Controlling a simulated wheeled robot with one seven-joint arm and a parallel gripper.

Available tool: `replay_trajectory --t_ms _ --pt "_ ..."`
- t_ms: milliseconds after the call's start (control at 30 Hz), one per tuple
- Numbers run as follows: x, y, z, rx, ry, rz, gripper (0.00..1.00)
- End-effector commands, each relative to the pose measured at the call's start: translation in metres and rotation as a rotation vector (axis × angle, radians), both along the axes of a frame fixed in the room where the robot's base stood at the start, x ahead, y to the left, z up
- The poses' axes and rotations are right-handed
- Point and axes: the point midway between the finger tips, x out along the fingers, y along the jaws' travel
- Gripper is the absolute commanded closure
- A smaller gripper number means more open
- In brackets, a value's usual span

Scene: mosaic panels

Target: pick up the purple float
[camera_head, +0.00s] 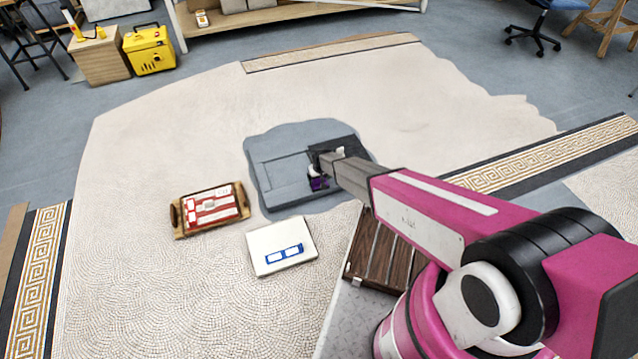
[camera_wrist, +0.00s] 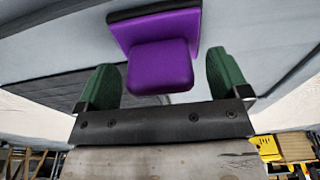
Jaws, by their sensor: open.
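The purple float (camera_wrist: 160,66) shows large in the wrist view, with a block-like purple handle on a wider purple plate with a dark edge. In the head view the float (camera_head: 318,183) is small and partly hidden by my gripper. My gripper (camera_wrist: 165,80) is open, with one green finger on each side of the purple handle. I see gaps between the fingers and the handle. In the head view my gripper (camera_head: 322,168) is over the grey patch, close to the float.
The grey patch (camera_head: 270,195) lies on the pale mosaic floor. A wooden tray (camera_head: 179,216) with red and white items and a white board (camera_head: 262,240) with blue pieces lie to the left. A slatted wooden crate (camera_head: 377,255) stands below my arm.

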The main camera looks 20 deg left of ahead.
Motion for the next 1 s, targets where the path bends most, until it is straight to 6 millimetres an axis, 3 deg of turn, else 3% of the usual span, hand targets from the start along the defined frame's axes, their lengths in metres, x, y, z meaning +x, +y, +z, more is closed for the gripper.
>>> replay_trajectory --t_ms 100,333,367,500,533,1000 --pt "0.003 0.002 -0.015 0.001 0.000 0.000 0.06" --pt "0.002 0.002 -0.015 0.002 -0.001 0.000 0.06" --pt "0.002 0.001 -0.015 0.002 -0.001 0.000 0.13" --pt "0.002 0.001 -0.015 0.002 -0.001 0.000 0.58" --pt "0.002 0.001 -0.015 0.002 -0.001 0.000 0.65" --pt "0.001 0.001 -0.005 0.001 -0.002 0.000 0.65"
